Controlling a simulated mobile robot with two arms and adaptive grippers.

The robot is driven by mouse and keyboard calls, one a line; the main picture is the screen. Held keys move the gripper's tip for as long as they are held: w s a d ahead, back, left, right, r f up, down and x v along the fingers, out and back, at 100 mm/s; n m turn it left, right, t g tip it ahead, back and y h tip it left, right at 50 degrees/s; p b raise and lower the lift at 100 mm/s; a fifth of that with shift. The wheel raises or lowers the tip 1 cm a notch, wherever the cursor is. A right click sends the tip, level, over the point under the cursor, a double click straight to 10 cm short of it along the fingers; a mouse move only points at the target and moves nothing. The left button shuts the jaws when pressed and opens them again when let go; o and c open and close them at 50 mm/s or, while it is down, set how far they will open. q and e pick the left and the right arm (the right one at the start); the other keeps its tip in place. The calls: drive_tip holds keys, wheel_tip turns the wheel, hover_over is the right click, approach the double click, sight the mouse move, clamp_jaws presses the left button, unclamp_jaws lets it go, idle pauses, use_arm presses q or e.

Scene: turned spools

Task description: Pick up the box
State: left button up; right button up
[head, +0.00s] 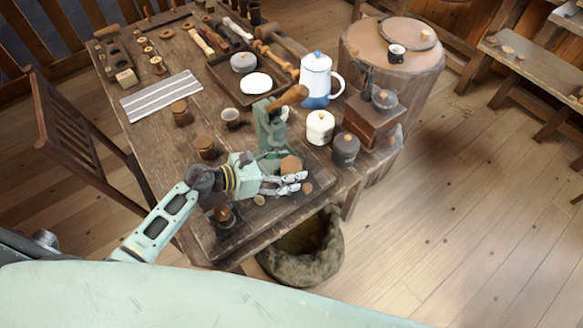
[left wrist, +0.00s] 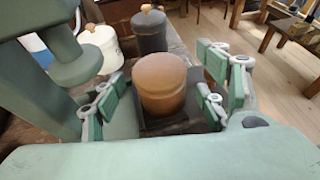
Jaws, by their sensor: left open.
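A round brown lidded box (left wrist: 160,80) stands upright between the two spread fingers of my left gripper (left wrist: 160,98) in the left wrist view. Gaps show on both sides, so the fingers look apart from it. In the head view the box (head: 290,164) is partly hidden by my left gripper (head: 284,172), which is low over the near part of the wooden table (head: 160,122). The box rests on a dark flat base. My left gripper is open. My right gripper is not in view.
A green press (head: 268,128) with a wooden handle stands close to the gripper. White and dark lidded jars (head: 320,128) (head: 345,149), a wooden grinder (head: 372,122) and a white-blue pot (head: 315,82) stand beyond. Small round wooden pieces lie nearby. A sack (head: 300,262) sits below the table edge.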

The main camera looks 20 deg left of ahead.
use_arm(q)
drive_tip(key=c, duration=1.3)
drive_tip(key=shift+r, duration=0.15)
drive_tip(key=shift+c, duration=0.2)
